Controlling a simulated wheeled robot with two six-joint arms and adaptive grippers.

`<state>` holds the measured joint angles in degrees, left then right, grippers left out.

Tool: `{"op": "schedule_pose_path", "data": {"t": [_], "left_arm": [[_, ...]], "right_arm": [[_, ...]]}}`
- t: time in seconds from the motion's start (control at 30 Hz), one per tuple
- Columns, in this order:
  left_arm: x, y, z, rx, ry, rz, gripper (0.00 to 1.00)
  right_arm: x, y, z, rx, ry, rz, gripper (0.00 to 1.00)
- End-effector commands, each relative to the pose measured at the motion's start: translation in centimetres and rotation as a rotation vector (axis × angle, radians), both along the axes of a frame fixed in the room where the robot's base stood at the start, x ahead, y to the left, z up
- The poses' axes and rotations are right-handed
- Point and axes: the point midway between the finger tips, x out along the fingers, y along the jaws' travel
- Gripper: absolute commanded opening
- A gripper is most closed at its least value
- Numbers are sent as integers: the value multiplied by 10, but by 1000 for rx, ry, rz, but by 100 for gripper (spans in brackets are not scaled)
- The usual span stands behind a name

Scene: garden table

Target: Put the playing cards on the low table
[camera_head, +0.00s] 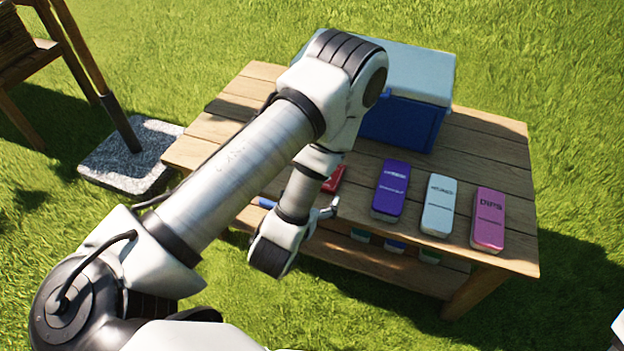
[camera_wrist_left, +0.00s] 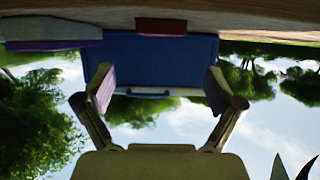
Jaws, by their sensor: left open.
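The wooden table (camera_head: 480,135) stands on the grass in the head view, with slatted top and lower shelf. I cannot clearly identify the playing cards. A small red box (camera_head: 334,179) lies on the top, partly hidden by my left arm; a red box (camera_wrist_left: 161,27) also shows in the left wrist view. My left gripper (camera_wrist_left: 157,88) is open, with nothing between its fingers. In the head view it is by the table's front edge, mostly hidden behind my wrist.
A blue cooler (camera_head: 405,122) with a pale lid stands at the table's back. Purple (camera_head: 391,188), white (camera_head: 438,205) and pink (camera_head: 489,218) boxes lie along the right front. Several small things sit on the lower shelf (camera_head: 345,262). A stone slab (camera_head: 125,165) lies left.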

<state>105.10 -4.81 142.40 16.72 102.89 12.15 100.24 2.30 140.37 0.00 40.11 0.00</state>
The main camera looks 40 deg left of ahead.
Motion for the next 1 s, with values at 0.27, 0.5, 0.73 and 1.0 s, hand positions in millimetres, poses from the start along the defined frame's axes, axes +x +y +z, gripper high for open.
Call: {"op": "schedule_pose_path", "data": {"t": [0.27, 0.5, 0.73, 1.0], "left_arm": [[-16, -2, -4, -8, 49, 4, 93], [-103, -11, -111, -107, 699, -47, 93], [-191, -27, -141, -169, 1153, -173, 93], [-194, -28, -141, -170, 1170, -179, 93]], "right_arm": [[0, 0, 10, 0, 0, 0, 40], [0, 0, 10, 0, 0, 0, 40], [0, 0, 10, 0, 0, 0, 40], [0, 0, 10, 0, -1, 0, 40]]}}
